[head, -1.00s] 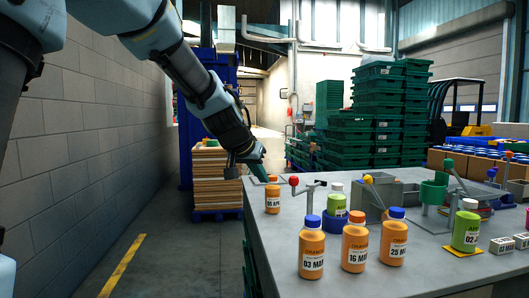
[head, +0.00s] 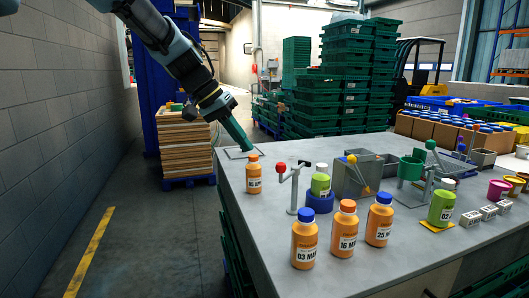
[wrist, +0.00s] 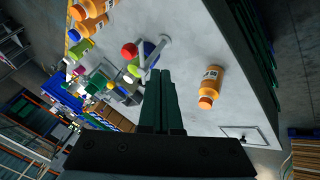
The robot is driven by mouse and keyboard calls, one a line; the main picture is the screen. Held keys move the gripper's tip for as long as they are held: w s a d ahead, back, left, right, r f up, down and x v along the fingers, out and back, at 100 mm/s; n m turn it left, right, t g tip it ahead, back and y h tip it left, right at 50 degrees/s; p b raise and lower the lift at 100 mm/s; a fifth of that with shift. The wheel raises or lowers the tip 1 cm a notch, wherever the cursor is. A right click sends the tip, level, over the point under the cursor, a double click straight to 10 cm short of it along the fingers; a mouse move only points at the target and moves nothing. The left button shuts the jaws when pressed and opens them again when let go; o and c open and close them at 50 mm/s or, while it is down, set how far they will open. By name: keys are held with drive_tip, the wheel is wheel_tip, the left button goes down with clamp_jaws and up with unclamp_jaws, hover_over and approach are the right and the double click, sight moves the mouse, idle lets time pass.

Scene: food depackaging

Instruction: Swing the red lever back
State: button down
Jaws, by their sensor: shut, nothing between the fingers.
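The red lever is a grey arm with a red ball (head: 281,168) on a grey post (head: 294,190) that stands on the table. In the head view the ball is at the left end of the arm. In the wrist view the red ball (wrist: 129,50) lies a little left of and beyond my fingertips. My gripper (head: 245,147) has long green fingers, shut and empty. It is above the table's far left corner, behind an orange bottle and apart from the lever. The fingers also show in the wrist view (wrist: 160,75).
An orange bottle (head: 254,175) stands left of the lever. A green bottle (head: 320,182) sits in a blue ring (head: 319,203) just right of the post. Several orange bottles (head: 348,230) stand in front. A yellow-knobbed lever (head: 351,159) and grey box are to the right. The table's near left surface (head: 262,225) is clear.

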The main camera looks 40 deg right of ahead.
drive_tip(key=s+d+f+p, duration=0.2)
drive_tip(key=s+d+f, duration=0.1)
drive_tip(key=s, duration=0.1)
drive_tip(key=shift+s+d+f, duration=0.15)
drive_tip(key=shift+d+f, duration=0.1)
drive_tip(key=shift+s, duration=0.1)
